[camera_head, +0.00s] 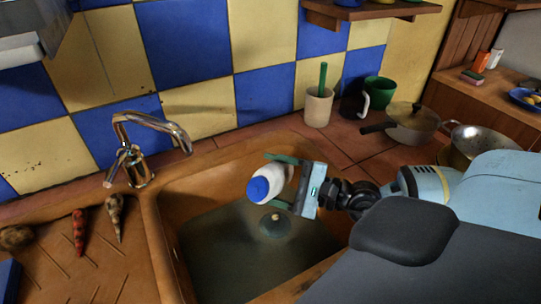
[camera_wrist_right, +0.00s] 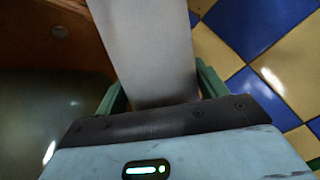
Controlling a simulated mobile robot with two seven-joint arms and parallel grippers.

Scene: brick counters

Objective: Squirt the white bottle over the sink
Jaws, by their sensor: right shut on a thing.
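A white bottle (camera_head: 268,181) with a blue cap is over the sink (camera_head: 170,228) in the head view. It is tilted, with the blue cap toward the lower left and toward the camera. My right gripper (camera_head: 281,183) is shut on the bottle and holds it above the basin. In the right wrist view the bottle's pale body (camera_wrist_right: 155,50) runs up between the two green fingers (camera_wrist_right: 160,92). The bottle's far end is out of that view. The sink basin looks dark and greenish, with a round drain-like shape (camera_head: 275,225) below the bottle. My left gripper is not in view.
A chrome faucet (camera_head: 135,150) stands at the sink's back left. A cream cup (camera_head: 318,107), a green cup (camera_head: 379,91), a lidded pot (camera_head: 412,122) and a metal pan (camera_head: 482,142) stand at the right.

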